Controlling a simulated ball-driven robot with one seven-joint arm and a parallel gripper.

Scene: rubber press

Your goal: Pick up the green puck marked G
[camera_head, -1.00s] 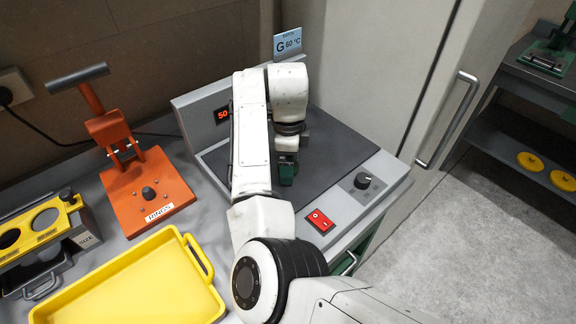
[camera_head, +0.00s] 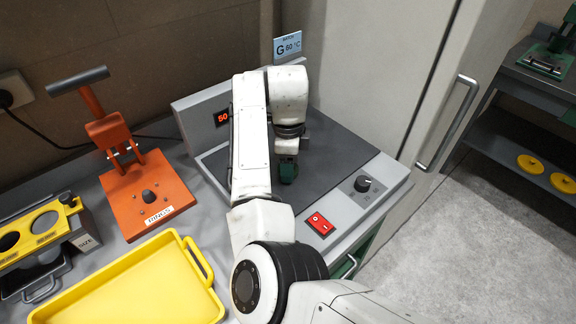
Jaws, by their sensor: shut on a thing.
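The green puck (camera_head: 288,171) is at my gripper (camera_head: 289,160), over the dark top of the hot plate (camera_head: 335,180). Only a small dark green part of it shows below the gripper, and no G mark is visible on it. My gripper is shut on the puck. My white arm hides much of the plate's left side and most of the fingers. I cannot tell whether the puck still touches the plate.
A red switch (camera_head: 320,223) and a black knob (camera_head: 362,183) are on the plate's front. An orange press (camera_head: 147,190), a yellow tray (camera_head: 195,262) and a yellow gauge block (camera_head: 45,228) stand left. A card reading G 60 °C (camera_head: 288,47) stands behind. The plate's right side is clear.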

